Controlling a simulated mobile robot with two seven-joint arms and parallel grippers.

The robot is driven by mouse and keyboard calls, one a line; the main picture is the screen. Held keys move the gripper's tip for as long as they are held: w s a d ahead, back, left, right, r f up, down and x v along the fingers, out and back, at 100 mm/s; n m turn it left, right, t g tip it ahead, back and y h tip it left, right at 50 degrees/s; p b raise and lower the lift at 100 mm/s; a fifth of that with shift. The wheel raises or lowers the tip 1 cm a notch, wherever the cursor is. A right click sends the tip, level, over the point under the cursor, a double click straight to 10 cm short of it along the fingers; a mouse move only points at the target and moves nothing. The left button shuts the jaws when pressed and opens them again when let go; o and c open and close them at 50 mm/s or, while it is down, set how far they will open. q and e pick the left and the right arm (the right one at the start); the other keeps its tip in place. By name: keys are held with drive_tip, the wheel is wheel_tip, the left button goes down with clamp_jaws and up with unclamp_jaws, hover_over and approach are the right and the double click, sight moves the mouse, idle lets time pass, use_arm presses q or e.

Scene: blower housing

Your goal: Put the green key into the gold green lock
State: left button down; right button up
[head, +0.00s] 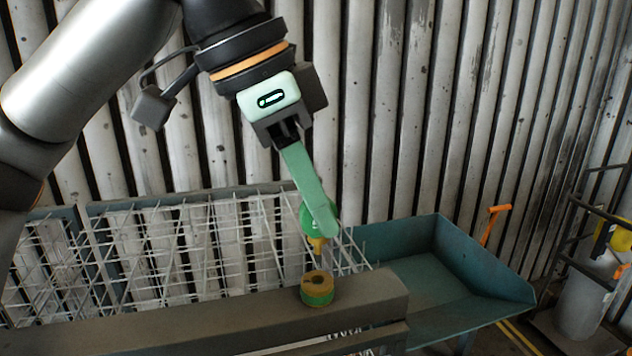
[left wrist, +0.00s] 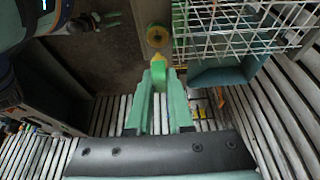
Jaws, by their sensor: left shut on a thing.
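The green key (head: 306,219) has a green head and a gold shaft pointing down. My left gripper (head: 323,228) has long green fingers that are shut on the key's head. The key also shows between the fingertips in the left wrist view (left wrist: 158,62). The gold green lock (head: 317,289) is a short cylinder with a gold top, a dark keyhole and a green band. It stands upright on a beam. The key's shaft is above the lock, with a gap between them. In the left wrist view, the lock (left wrist: 157,37) lies just beyond the key. My right gripper is not in view.
The brown-grey beam (head: 200,325) runs across the front under the lock. A white wire rack (head: 200,245) stands behind it. A teal tray (head: 455,265) is at the right. A corrugated wall (head: 430,120) closes the back. Dark railing stands at far right.

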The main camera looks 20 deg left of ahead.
sight(309, 233)
use_arm(q)
drive_tip(key=shift+f, duration=2.2)
drive_tip(key=shift+f, duration=0.25)
drive_tip(key=c, duration=0.7)
unclamp_jaws()
drive_tip(key=shift+c, duration=0.2)
drive_tip(key=shift+r, duration=0.1)
drive_tip(key=v, duration=1.2)
